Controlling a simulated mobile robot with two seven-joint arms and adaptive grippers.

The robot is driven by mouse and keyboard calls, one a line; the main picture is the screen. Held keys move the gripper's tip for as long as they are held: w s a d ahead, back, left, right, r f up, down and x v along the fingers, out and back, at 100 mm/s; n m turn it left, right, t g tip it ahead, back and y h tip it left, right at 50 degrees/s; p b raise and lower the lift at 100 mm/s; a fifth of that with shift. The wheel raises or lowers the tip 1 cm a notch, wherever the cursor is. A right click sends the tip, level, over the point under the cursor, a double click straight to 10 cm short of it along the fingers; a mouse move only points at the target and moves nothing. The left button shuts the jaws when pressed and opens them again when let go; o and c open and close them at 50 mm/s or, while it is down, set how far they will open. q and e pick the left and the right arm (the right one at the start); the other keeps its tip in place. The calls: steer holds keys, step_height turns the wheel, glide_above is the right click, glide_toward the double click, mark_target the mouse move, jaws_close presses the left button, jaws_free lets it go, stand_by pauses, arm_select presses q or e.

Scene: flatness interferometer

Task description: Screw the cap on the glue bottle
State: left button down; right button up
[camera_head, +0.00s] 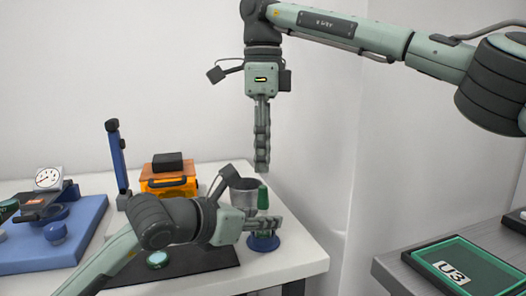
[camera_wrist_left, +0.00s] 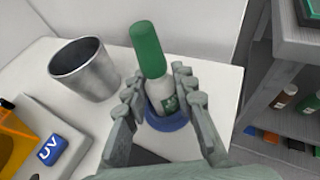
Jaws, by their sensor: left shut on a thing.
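The glue bottle (camera_wrist_left: 168,98), white with a green label, stands in a round blue holder (camera_head: 263,243) near the table's right edge. The green cap (camera_head: 263,196) is at the bottle's top; it also shows in the left wrist view (camera_wrist_left: 148,48). Whether its thread is engaged cannot be told. My left gripper (camera_head: 278,223) is shut on the bottle, fingers on both sides of its body below the cap; they hide part of it. My right gripper (camera_head: 262,168) points down above the cap, apart from it. Its fingers overlap in view, so their opening is unclear.
A grey metal cup (camera_head: 243,194) stands close behind the bottle. An orange box (camera_head: 168,180), a dark mat (camera_head: 205,262) and a blue base with a dial gauge (camera_head: 48,180) lie to the left. A grey shelf unit with a green U3 tray (camera_head: 462,268) is at right.

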mark_target(263, 187)
steer(key=shift+f, duration=4)
steer(key=shift+c, duration=0.6)
jaws_close()
steer(key=shift+o, duration=1.2)
jaws_free()
steer(key=shift+r, duration=0.15)
step_height(263, 187, up, 12)
